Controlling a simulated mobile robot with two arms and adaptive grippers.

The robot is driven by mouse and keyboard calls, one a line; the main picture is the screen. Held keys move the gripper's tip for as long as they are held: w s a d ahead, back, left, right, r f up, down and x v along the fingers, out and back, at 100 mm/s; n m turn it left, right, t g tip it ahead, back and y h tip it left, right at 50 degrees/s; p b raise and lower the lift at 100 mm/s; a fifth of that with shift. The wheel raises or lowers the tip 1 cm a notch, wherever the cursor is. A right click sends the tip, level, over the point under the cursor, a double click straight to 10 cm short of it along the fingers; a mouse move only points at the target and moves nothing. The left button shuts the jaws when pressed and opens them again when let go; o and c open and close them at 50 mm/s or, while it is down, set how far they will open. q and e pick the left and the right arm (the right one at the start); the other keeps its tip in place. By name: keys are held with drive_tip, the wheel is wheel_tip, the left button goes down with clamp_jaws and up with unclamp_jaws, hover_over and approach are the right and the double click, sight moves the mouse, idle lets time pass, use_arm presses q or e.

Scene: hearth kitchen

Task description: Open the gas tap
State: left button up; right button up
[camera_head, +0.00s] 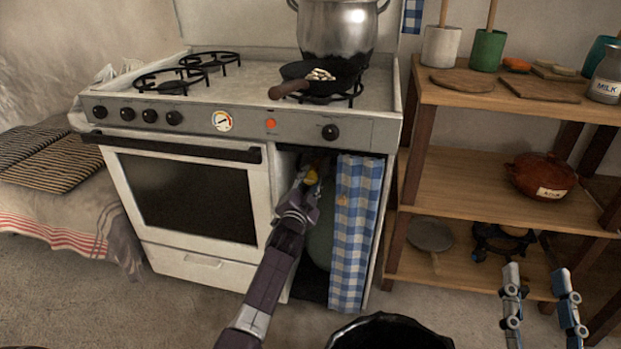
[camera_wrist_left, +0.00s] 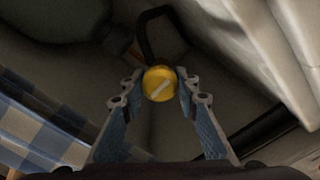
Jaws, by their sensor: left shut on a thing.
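The gas tap is a round yellow knob (camera_wrist_left: 160,84) with a pale bar mark across its face, seen in the left wrist view. The bar lies at a slant. My left gripper (camera_wrist_left: 160,86) is shut on the knob, one finger on each side. In the head view my left arm reaches into the open cupboard beside the oven, and the yellow knob (camera_head: 311,177) shows at the gripper (camera_head: 308,182). A greenish gas bottle (camera_head: 320,240) stands behind the curtain, partly hidden. My right gripper (camera_head: 541,285) is open and empty at the lower right.
A blue checked curtain (camera_head: 354,230) hangs at the right of the cupboard. The stove (camera_head: 130,105) carries a pan (camera_head: 322,85) and a large pot (camera_head: 337,30). A wooden shelf (camera_head: 470,185) stands to the right. A dark round container (camera_head: 390,335) is at the bottom.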

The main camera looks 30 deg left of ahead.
use_arm(q)
drive_tip(key=shift+f, duration=0.15)
drive_tip(key=o, duration=1.2)
drive_tip(key=v, duration=1.2)
